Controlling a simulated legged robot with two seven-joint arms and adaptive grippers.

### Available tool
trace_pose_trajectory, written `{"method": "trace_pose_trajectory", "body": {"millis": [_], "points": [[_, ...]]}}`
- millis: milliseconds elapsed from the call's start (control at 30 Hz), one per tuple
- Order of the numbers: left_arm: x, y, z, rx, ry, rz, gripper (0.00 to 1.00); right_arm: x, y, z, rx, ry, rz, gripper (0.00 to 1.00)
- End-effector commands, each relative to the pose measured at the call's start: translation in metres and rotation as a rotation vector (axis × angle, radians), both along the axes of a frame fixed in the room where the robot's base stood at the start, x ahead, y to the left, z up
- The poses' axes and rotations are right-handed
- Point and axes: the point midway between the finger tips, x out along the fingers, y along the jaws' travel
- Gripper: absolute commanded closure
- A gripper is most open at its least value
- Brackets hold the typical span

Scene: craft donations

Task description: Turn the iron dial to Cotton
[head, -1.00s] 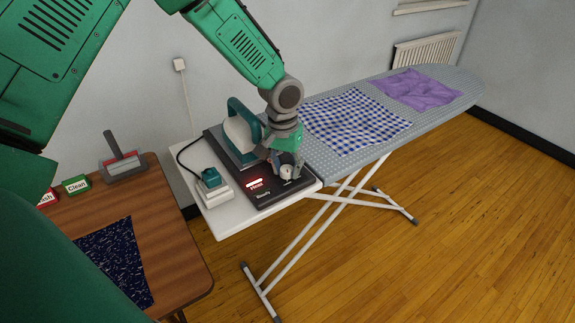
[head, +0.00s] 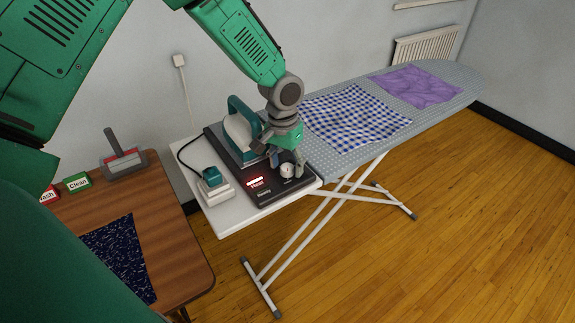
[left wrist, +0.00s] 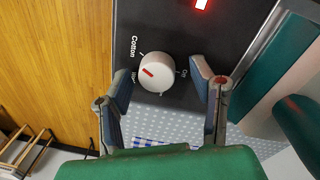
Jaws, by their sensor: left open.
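The white round dial (left wrist: 154,72) is on the dark iron base (head: 262,190), with a red mark. In the left wrist view the mark lies on the dial's left side, between the word Cotton (left wrist: 133,46) and a partly hidden label below it. The word Off (left wrist: 183,72) is on the right. My left gripper (left wrist: 160,88) is open, with a finger on either side of the dial and gaps visible. In the head view the left gripper (head: 287,163) is over the dial. The teal and white iron (head: 238,132) stands on the base behind. My right gripper is not in view.
A red Heat light (head: 256,183) glows on the base. A teal plug and white block (head: 213,187) sit left of it. The ironing board (head: 330,165) carries a checked cloth (head: 355,118) and a purple cloth (head: 418,86). A wooden table (head: 180,235) stands at left.

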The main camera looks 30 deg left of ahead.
Motion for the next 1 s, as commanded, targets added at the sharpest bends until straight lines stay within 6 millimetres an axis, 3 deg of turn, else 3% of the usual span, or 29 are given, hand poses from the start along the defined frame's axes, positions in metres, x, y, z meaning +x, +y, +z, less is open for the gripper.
{"method": "trace_pose_trajectory", "body": {"millis": [500, 700, 1000], "points": [[0.003, 0.007, 0.096, 0.000, -0.003, 0.001, 0.49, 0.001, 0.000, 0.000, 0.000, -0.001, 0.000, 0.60], [0.003, 0.008, 0.112, 0.000, 0.000, 0.000, 0.49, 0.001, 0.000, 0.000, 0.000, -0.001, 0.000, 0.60], [0.003, 0.008, 0.114, 0.000, 0.001, 0.000, 0.49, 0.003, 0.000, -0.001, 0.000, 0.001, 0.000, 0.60]]}}
